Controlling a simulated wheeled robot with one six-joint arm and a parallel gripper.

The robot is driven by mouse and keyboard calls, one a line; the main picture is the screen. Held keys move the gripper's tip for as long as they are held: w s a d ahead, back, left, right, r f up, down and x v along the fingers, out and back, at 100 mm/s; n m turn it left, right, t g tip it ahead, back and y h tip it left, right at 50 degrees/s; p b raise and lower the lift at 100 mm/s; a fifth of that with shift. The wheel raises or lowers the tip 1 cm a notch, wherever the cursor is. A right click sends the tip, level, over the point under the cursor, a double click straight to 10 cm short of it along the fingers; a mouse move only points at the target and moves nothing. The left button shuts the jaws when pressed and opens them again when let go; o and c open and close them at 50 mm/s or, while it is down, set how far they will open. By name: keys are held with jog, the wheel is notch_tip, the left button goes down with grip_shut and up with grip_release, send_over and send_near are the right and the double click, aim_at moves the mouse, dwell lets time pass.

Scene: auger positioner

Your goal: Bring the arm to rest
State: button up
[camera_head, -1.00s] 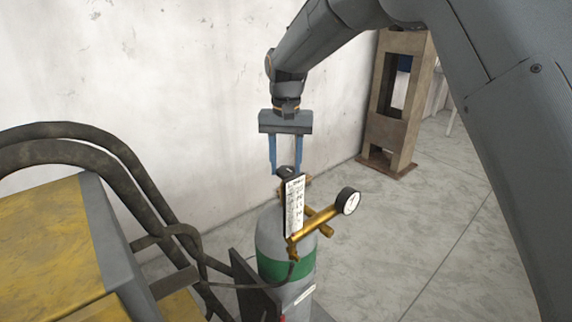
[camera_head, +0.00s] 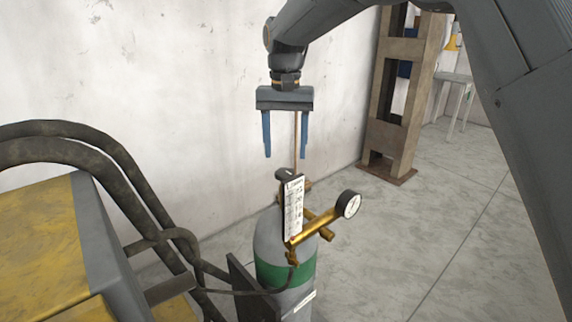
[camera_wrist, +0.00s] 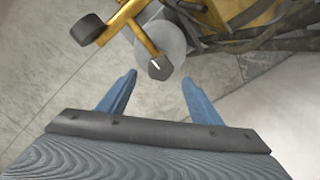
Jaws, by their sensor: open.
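My gripper (camera_head: 286,150) hangs pointing down in the head view, with its two blue fingers spread and nothing between them. It is above the gas cylinder (camera_head: 268,240), which is grey with a green band. The fingertips are a little above the dark valve knob (camera_head: 284,173) and apart from it. In the wrist view my gripper (camera_wrist: 160,78) is also open, and the dark knob (camera_wrist: 160,68) shows beyond the gap between the fingers. The brass regulator (camera_head: 318,228) with its round gauge (camera_head: 348,204) and a white label plate (camera_head: 293,208) sits on the cylinder top.
A yellow and grey machine (camera_head: 45,225) with thick dark hoses (camera_head: 120,165) stands at the left. A white wall (camera_head: 150,60) is behind the cylinder. A brown steel frame (camera_head: 392,140) and a small table (camera_head: 455,90) stand at the back right. The floor (camera_head: 440,210) at right is clear.

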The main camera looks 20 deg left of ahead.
jog(key=shift+r, duration=1.1)
